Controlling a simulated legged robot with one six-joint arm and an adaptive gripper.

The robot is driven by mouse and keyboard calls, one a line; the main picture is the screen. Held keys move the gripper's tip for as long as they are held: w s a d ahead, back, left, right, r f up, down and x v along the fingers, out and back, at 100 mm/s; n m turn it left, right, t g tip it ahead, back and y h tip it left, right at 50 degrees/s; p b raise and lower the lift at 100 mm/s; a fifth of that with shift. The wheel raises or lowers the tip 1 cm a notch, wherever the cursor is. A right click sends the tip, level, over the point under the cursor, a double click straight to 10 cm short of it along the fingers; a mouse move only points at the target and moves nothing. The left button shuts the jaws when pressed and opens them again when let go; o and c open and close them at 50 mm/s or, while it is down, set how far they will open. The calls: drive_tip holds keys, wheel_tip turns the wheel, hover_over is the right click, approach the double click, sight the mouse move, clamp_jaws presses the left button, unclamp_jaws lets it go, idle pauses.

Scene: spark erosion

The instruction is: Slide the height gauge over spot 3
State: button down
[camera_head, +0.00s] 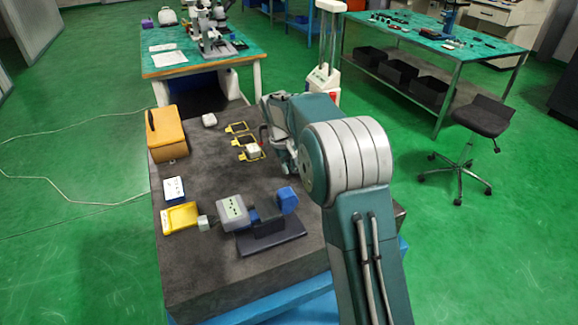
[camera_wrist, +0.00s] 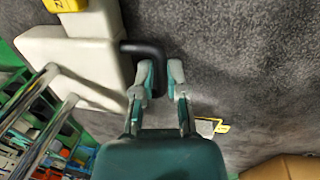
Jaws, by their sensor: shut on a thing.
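The height gauge (camera_head: 322,78) is white with two upright columns, standing beyond my arm in the head view. In the wrist view its white body (camera_wrist: 75,55) is on the left, with chrome columns running to the lower left. My gripper (camera_wrist: 160,80) is shut on its bent black handle (camera_wrist: 140,47); in the head view my gripper (camera_head: 268,138) is partly hidden by my wrist. Yellow-framed dark spots (camera_head: 237,127) lie in a row left of my gripper; I cannot read their numbers. A small white block (camera_head: 253,150) sits at the nearest visible frame.
The dark stone slab (camera_head: 190,240) holds an orange case (camera_head: 168,135), a small white item (camera_head: 209,119), a yellow tray (camera_head: 180,217) and a grey-blue vise-like device (camera_head: 235,212). Bare slab lies between the case and the frames. A stool (camera_head: 482,115) stands on the floor at right.

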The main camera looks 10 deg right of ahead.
sight(277, 159)
drive_tip(key=shift+w+a+f, duration=0.1)
drive_tip(key=shift+w+a, duration=0.2)
drive_tip(key=shift+w, duration=1.1)
drive_tip(key=shift+w+a+r, duration=0.1)
drive_tip(key=shift+w+a, duration=0.2)
drive_tip(key=shift+w, duration=1.1)
drive_tip(key=shift+w+a+f, duration=0.1)
drive_tip(key=shift+w+a, duration=0.2)
drive_tip(key=shift+w, duration=1.1)
drive_tip(key=c, duration=0.7)
unclamp_jaws()
drive_tip(key=shift+s+a+r, duration=0.1)
drive_tip(key=shift+a+r, duration=0.15)
drive_tip(key=shift+r, duration=0.95)
drive_tip(key=shift+w+a+r, duration=0.1)
drive_tip(key=shift+a+r, duration=0.1)
drive_tip(key=shift+r, duration=1.05)
drive_tip(key=shift+s+a+r, duration=0.1)
drive_tip(key=shift+a+r, duration=0.15)
drive_tip(key=shift+r, duration=0.95)
